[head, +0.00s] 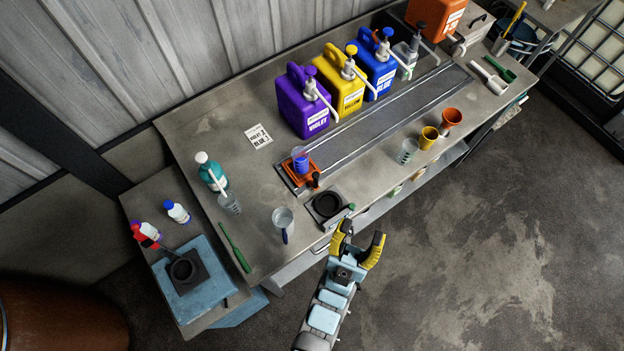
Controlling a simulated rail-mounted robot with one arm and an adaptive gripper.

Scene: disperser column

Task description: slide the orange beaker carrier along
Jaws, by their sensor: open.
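The orange beaker carrier (289,179) sits at the left end of a long metal rail track (385,122) on the workbench. A small beaker with blue and reddish contents (300,160) stands upright on it. A dark knob handle (316,181) shows at the carrier's front right corner. My gripper (363,243), with yellow fingers, is open and empty. In the picture it is in front of the bench's front edge, below and to the right of the carrier, apart from it.
Violet (302,106), yellow (338,82) and blue (375,70) jugs with pumps line the track's back side. A black round-topped device (327,205) and a clear beaker (283,220) stand near the front edge. Cups (429,138) stand along the front right. The track is clear right of the carrier.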

